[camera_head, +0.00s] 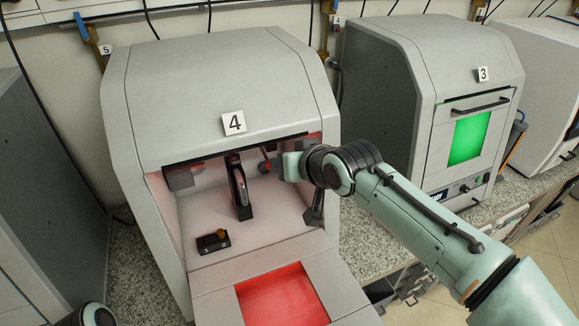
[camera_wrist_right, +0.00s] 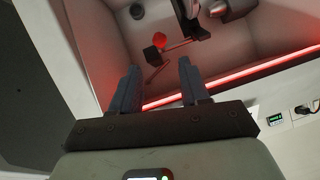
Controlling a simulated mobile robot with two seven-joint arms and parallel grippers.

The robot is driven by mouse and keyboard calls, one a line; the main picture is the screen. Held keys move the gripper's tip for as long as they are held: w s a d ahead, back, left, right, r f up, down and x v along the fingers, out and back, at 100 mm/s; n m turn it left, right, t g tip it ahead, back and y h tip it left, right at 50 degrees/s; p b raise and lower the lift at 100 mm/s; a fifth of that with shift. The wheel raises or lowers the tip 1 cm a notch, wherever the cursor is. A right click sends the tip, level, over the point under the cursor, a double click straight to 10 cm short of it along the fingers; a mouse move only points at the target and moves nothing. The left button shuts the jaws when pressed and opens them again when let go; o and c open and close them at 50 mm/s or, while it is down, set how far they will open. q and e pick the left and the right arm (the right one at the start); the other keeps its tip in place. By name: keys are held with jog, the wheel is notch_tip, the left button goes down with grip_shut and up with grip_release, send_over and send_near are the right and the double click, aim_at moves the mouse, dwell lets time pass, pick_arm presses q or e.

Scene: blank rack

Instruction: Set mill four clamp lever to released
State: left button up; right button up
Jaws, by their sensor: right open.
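Mill four (camera_head: 215,80) is the grey machine marked 4, with its front door (camera_head: 283,295) folded down. My right gripper (camera_head: 277,162) is inside its chamber, on the right side. In the right wrist view this gripper (camera_wrist_right: 157,72) is open, with nothing between its fingers. A red round knob (camera_wrist_right: 160,41) shows just beyond the fingertips, beside a small dark block (camera_wrist_right: 151,54) and thin rods; it looks like the clamp lever's knob. The fingers appear apart from it. The lever's position cannot be told. My left gripper is not in view.
A dark upright part (camera_head: 239,188) stands mid-chamber. A small black block with a brown knob (camera_head: 213,242) lies on the chamber floor. A dark lever-like part (camera_head: 315,205) hangs at the right wall. Mill three (camera_head: 430,90) stands to the right, its window green.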

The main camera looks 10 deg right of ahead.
jog(key=shift+r, duration=0.1)
jog(key=c, duration=0.6)
jog(key=a+f+m+y+b, duration=0.1)
jog(key=a+f+m, duration=0.2)
jog(key=a+f+m+t+y+b, duration=0.1)
jog(key=a+f+m+b, duration=0.1)
jog(key=a, duration=0.1)
jog(key=shift+a+f+m+y, duration=0.15)
jog(key=shift+f+m+y, duration=0.25)
grip_shut()
jog(key=s+a+f+m+t+h+b, duration=0.1)
jog(key=s+f+m+t+b, duration=0.3)
jog(key=m, duration=1)
jog(key=s+a+f+m+t+h+b, duration=0.15)
jog(key=s+m+t+b, duration=0.35)
jog(key=m, duration=1)
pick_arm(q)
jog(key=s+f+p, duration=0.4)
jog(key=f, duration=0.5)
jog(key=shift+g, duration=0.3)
pick_arm(e)
jog(key=w+a+r+g, duration=0.1)
jog(key=w+r, duration=0.3)
jog(key=w, duration=1)
jog(key=shift+a+r, duration=0.15)
jog(key=shift+a, duration=0.4)
